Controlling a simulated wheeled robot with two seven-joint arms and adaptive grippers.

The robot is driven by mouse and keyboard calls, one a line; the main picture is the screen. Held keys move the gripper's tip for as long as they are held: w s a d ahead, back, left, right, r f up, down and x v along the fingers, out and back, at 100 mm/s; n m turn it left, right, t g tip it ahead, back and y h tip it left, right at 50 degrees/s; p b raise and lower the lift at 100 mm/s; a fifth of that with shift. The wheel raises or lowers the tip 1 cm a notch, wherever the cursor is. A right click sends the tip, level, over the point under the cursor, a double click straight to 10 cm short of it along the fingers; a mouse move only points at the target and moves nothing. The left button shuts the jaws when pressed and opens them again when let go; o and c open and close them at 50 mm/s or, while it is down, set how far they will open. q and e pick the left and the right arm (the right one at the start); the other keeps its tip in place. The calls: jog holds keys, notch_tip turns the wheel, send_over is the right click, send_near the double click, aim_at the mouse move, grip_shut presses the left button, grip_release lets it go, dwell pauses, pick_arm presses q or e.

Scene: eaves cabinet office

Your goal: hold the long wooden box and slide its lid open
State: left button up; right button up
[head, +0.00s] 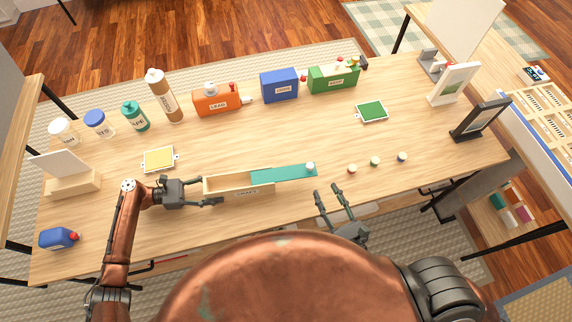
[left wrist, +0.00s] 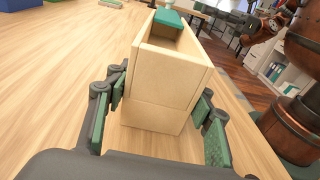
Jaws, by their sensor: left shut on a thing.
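The long wooden box (head: 225,188) stands on the table in front of me. Its teal lid (head: 285,174) is slid out to the right and overhangs the right end. The left part of the box is uncovered. A white knob (head: 310,166) sits near the lid's right end. My left gripper (head: 208,193) is shut on the left end of the box. In the left wrist view the pale box end (left wrist: 160,85) stands between its green-padded fingers, with the lid (left wrist: 168,17) farther off. My right gripper (head: 328,195) is open and empty, in front of the lid's right end.
Several bottles and jars line the back left, beside orange (head: 217,100), blue (head: 280,86) and green (head: 333,79) boxes. Small knobs (head: 375,161) stand right of the lid. Frames stand at the right edge.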

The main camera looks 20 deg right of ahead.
dwell(0.7)
pick_arm(q)
jog(key=o, duration=1.6)
jog(key=shift+c, duration=0.2)
